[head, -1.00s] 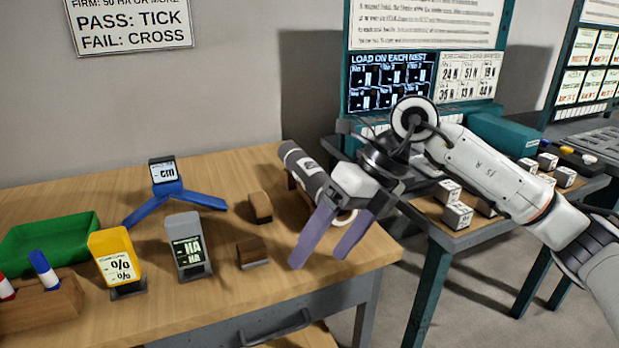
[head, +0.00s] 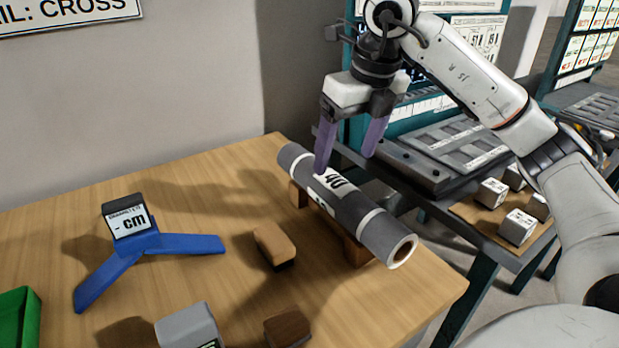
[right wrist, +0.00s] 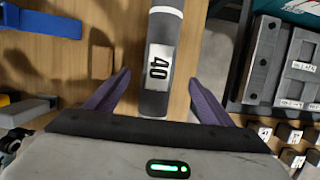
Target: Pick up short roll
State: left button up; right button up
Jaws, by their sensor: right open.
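The grey roll (head: 372,222) lies across wooden supports near the right edge of the table, with white bands and a white label reading 40. In the right wrist view the roll (right wrist: 158,100) runs between the spread fingers of the gripper (right wrist: 158,78). The fingers hold nothing. My left gripper is out of view.
A blue stand with a "cm" display (head: 130,222), brown blocks (head: 274,246), a grey device (head: 188,328) and a green bin (head: 18,318) share the wooden table (head: 215,190). A teal bench with white cubes (head: 517,227) stands at the right.

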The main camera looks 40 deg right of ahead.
aim_at(340, 183)
jog(key=shift+w+f, duration=0.15)
jog(key=shift+f, duration=0.25)
jog(key=x, duration=0.2)
jog(key=b+x, duration=0.1)
jog(key=x, duration=0.1)
jog(key=shift+s, duration=0.2)
jog(key=x, duration=0.4)
jog(key=shift+s+a+f, duration=0.1)
jog(key=shift+s+f, duration=0.15)
jog(key=shift+s, duration=0.1)
jog(key=shift+w+f+b, duration=0.15)
jog(key=shift+f+b, duration=0.15)
jog(key=shift+f, duration=0.05)
jog(key=shift+w+f, duration=0.1)
jog(key=c, duration=1.3)
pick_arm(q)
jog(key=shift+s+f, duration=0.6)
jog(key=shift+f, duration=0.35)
